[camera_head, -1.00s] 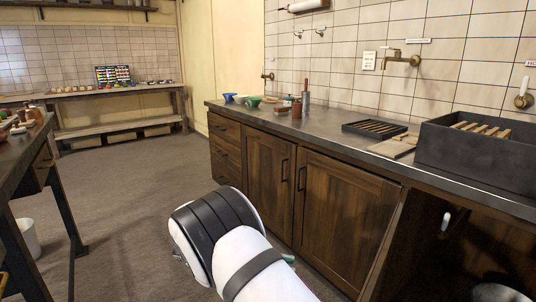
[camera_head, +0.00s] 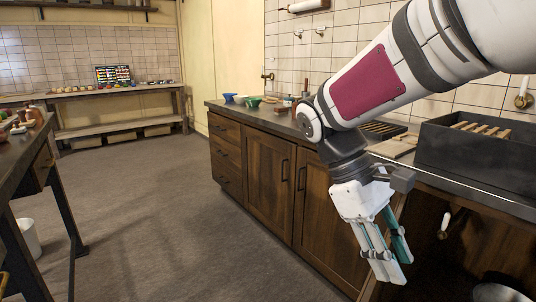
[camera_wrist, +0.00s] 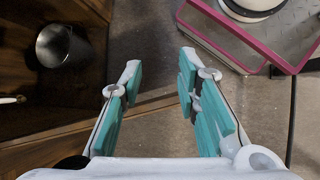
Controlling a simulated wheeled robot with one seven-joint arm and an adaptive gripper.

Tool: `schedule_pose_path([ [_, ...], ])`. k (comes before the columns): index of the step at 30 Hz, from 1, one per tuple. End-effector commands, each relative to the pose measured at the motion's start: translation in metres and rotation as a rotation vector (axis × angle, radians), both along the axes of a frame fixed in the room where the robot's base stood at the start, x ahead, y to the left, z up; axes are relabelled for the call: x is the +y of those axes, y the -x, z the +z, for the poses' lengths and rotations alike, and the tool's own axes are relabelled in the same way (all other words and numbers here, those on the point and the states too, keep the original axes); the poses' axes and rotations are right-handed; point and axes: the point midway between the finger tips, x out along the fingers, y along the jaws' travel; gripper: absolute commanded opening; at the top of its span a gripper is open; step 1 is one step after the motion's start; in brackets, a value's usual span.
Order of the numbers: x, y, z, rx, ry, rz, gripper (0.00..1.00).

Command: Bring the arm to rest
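My gripper (camera_head: 392,268) hangs from my raised arm at the right of the head view. It points down in front of the wooden cabinet (camera_head: 335,215), below the level of the dark worktop. Its two fingers with teal pads stand apart. In the wrist view the gripper (camera_wrist: 160,64) is open, with only bare grey floor (camera_wrist: 150,50) between its fingers. It holds nothing. My arm covers part of the wall and worktop in the head view.
The worktop (camera_head: 455,190) carries a black box (camera_head: 475,165) at right, a cutting board (camera_head: 395,146) and small bowls (camera_head: 240,99). A metal bucket (camera_wrist: 62,46) stands in the open bay under it. Another bench (camera_head: 22,165) is at left. The floor between is clear.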

Motion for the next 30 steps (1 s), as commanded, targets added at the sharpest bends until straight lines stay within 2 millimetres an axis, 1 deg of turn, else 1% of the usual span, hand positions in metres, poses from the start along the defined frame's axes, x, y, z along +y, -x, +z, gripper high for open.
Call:
schedule_pose_path([
  [1,-0.006,0.016,0.006,-0.037,-0.031,-0.039,0.3],
  [7,-0.015,0.075,0.014,-0.17,-0.139,-0.191,0.3],
  [12,-0.015,0.122,0.01,-0.284,-0.219,-0.318,0.3],
  [15,-0.013,0.146,0.004,-0.346,-0.259,-0.39,0.3],
  [18,-0.009,0.163,-0.002,-0.397,-0.29,-0.447,0.3],
  [21,-0.006,0.176,-0.009,-0.44,-0.314,-0.494,0.3],
  [29,0.002,0.202,-0.027,-0.532,-0.363,-0.596,0.3],
  [30,0.002,0.199,-0.016,-0.534,-0.363,-0.591,0.3],
])
